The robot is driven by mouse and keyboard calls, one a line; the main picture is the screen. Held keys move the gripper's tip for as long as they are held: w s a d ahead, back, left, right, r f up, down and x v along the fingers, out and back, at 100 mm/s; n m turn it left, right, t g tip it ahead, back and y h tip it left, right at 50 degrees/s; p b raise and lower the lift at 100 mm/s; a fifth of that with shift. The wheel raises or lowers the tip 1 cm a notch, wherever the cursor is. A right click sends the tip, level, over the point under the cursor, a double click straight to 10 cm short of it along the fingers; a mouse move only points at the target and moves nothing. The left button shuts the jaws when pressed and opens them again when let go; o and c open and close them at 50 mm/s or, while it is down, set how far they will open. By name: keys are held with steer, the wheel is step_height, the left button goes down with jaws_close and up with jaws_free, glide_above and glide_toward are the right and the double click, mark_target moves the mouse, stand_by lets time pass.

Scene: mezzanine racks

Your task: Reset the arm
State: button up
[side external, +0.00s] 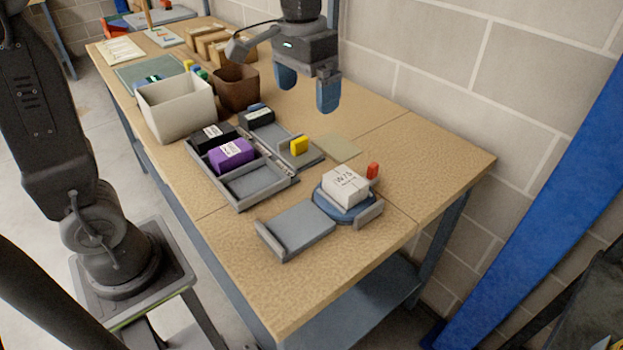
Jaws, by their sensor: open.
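My gripper (307,93) hangs above the back part of the wooden workbench (390,130), pointing down. Its two blue-tipped fingers are apart with nothing between them. It is clear of the bench top and of the things on it. A white box marked W75 (345,185) rests on a round blue stand (347,213) to the right, in front of the gripper. The upper part of my arm is cut off by the top edge.
A grey divided tray (245,202) holds a purple box (231,154) and black boxes. An empty grey tray (297,227) lies in front. A white bin (178,107) and a brown bin (237,88) stand at left. Open bench lies right of the gripper, before the block wall.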

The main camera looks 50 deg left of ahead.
steer(key=s+a+f+t, duration=0.1)
steer(key=s+f+t, duration=0.1)
steer(key=s, duration=0.5)
steer(key=s+a+f+t, duration=0.1)
steer(key=s+f+t, duration=0.1)
steer(key=s, duration=0.6)
steer(key=shift+s+t, duration=0.25)
steer(key=shift+t, duration=0.25)
